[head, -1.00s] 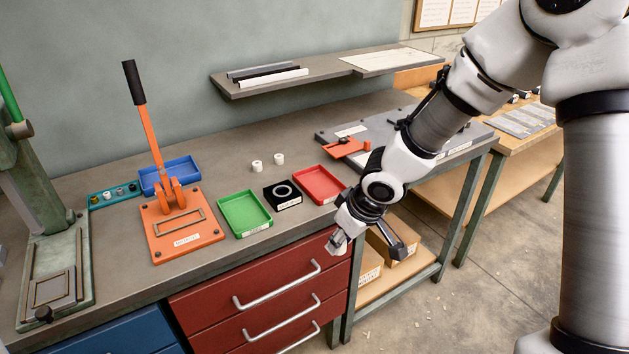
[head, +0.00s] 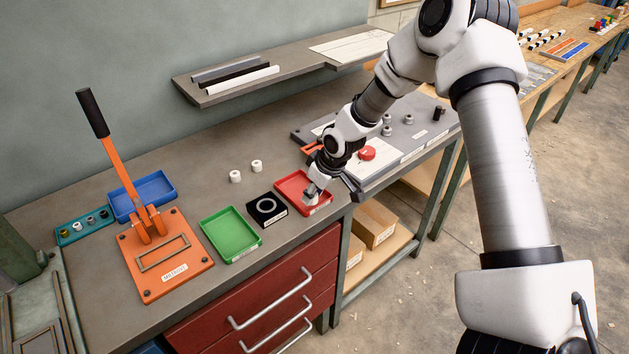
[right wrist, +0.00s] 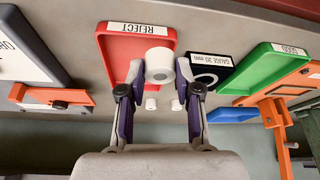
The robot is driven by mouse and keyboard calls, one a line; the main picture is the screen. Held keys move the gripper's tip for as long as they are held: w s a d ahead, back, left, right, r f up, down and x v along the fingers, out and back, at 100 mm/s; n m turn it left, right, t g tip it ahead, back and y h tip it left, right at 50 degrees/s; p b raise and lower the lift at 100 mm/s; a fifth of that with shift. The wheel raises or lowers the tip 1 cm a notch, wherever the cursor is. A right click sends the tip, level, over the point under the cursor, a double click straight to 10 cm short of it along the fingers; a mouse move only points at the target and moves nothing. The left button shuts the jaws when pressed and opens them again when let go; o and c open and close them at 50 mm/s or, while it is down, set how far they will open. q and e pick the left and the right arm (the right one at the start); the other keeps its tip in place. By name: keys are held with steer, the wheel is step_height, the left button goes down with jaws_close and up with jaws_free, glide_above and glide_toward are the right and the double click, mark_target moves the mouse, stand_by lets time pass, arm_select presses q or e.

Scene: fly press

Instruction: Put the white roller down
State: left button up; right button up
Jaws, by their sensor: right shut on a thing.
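My right gripper (head: 316,182) is shut on a white roller, which shows clearly between its fingers in the right wrist view (right wrist: 159,66). In the head view the gripper is over the front part of the red tray (head: 288,180), and the arm hides the tray's right side. In the wrist view the tray (right wrist: 117,64) is labelled REJECT, and the roller overlaps its edge nearest the gauge. I cannot tell whether the roller touches the tray. Two other white rollers (head: 235,176) (head: 257,166) stand on the bench behind. My left gripper is out of view.
A black gauge block (head: 266,208) with a round hole is left of the red tray, then a green tray (head: 230,232) labelled GOOD. An orange lever press (head: 165,255) and a blue tray (head: 143,195) are further left. A grey board (head: 425,117) lies to the right.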

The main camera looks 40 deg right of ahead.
steer(key=shift+w+d+f, duration=0.2)
steer(key=shift+w+d, duration=0.3)
steer(key=shift+w, duration=0.15)
steer(key=shift+w+d+f, duration=0.2)
steer(key=shift+w+d, duration=0.25)
steer(key=shift+w, duration=0.15)
steer(key=shift+w+d+f, duration=0.15)
steer(key=shift+d+f, duration=0.05)
step_height(320, 180, down, 3)
steer(key=shift+d, duration=0.1)
steer(key=shift+f+b, duration=0.15)
steer(key=shift+b, duration=0.25)
steer(key=o, duration=0.9)
steer(key=shift+o, duration=0.2)
